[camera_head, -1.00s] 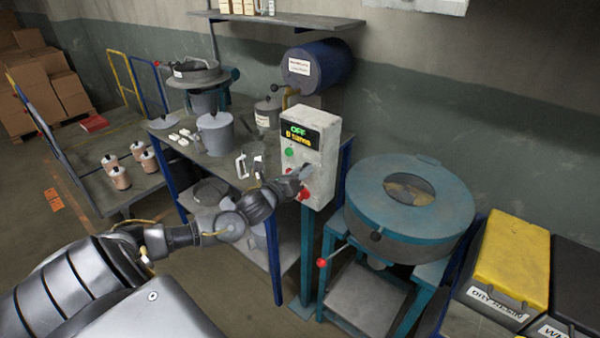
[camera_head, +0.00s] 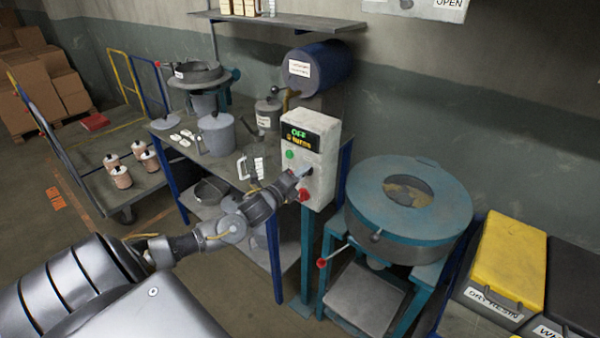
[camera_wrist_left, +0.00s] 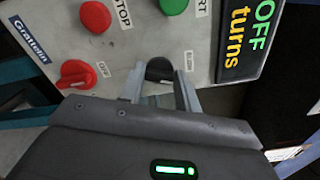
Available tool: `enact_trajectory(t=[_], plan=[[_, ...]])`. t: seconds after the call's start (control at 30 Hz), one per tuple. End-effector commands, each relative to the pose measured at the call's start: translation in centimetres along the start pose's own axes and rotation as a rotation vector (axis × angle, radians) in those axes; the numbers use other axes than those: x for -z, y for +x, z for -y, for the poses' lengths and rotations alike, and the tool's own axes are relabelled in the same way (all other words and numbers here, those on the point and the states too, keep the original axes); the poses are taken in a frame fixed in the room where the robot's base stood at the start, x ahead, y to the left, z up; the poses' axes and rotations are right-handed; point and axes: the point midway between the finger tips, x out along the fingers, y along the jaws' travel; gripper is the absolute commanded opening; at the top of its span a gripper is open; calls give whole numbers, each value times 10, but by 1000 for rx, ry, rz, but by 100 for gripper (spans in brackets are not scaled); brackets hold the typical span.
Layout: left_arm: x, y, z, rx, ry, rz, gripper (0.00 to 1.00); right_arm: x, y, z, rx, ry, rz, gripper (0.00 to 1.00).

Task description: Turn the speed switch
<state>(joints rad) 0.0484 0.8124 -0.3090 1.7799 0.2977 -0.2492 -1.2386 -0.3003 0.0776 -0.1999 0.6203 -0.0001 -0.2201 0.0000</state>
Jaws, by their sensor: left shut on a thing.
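The control box (camera_head: 322,185) is pale and worn, with a lit display (camera_head: 300,136) reading OFF above. My left gripper (camera_head: 302,172) is at its front. In the left wrist view, the two fingers of my left gripper (camera_wrist_left: 161,88) are on either side of a small black knob (camera_wrist_left: 159,68), shut on it. A red rotary switch (camera_wrist_left: 77,74) marked OFF, a red stop button (camera_wrist_left: 95,15) and a green start button (camera_wrist_left: 173,5) are on the same panel, clear of the fingers. My right gripper is out of view.
A round teal-lidded machine (camera_head: 455,205) stands right of the box. A bench (camera_head: 165,137) with a grey pot (camera_head: 216,135) and a clear jug stands behind and left. A yellow-lidded bin (camera_head: 508,262) is at the right. A cart with copper-coloured pieces is at the left.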

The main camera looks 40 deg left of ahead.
Motion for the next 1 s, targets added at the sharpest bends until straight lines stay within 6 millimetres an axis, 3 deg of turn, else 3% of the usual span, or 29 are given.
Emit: enact_trajectory(t=[0.5,1.0], plan=[[0,0,-1,0,-357,2,10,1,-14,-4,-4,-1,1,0],[0,0,-2,-1,-437,2,10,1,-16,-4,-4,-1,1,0]])
